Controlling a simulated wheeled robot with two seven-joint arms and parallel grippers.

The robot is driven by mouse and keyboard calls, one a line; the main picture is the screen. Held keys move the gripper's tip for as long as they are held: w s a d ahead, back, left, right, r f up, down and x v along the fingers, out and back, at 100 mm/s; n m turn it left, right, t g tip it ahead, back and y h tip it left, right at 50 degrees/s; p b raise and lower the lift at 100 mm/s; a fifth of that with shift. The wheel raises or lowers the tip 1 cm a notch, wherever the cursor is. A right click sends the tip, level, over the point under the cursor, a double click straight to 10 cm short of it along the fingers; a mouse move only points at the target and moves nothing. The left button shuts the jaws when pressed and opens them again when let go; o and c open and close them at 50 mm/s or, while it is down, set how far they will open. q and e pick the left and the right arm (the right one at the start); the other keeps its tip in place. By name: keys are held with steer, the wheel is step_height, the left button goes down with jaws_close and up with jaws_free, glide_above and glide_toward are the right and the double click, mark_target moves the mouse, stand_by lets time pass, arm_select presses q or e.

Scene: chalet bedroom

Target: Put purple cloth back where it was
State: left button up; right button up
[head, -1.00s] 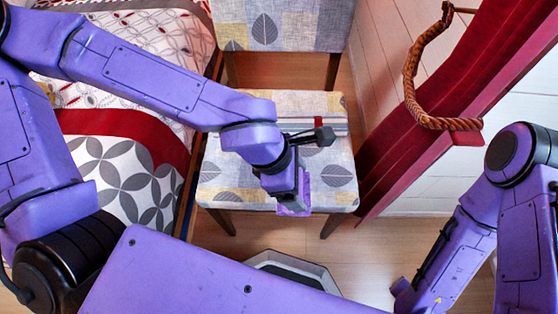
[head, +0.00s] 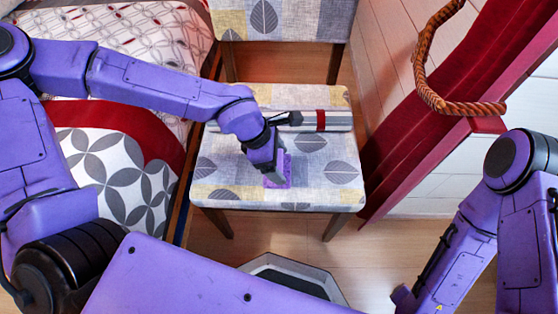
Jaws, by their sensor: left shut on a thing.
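My left gripper (head: 270,172) points down over the seat of the patterned chair (head: 215,172). It is shut on the purple cloth (head: 283,172), which shows as a small purple patch at the fingertips, low over the seat. I cannot tell whether the cloth touches the seat. The gripper itself hides part of the cloth. My right arm stands at the right edge of the view, and its gripper is not clearly visible.
A grey roll with a red band (head: 321,120) lies across the seat behind the gripper. A bed (head: 110,165) stands at the left. A red curtain (head: 440,140) with a rope tie (head: 440,103) hangs at the right. The wooden floor (head: 390,260) in front is partly clear.

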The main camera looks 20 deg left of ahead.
arm_select(q)
steer(key=o, duration=0.9)
steer(key=shift+f, duration=0.1)
steer(key=p+v, duration=0.5)
steer(key=v, duration=0.7)
steer(key=shift+p, duration=0.3)
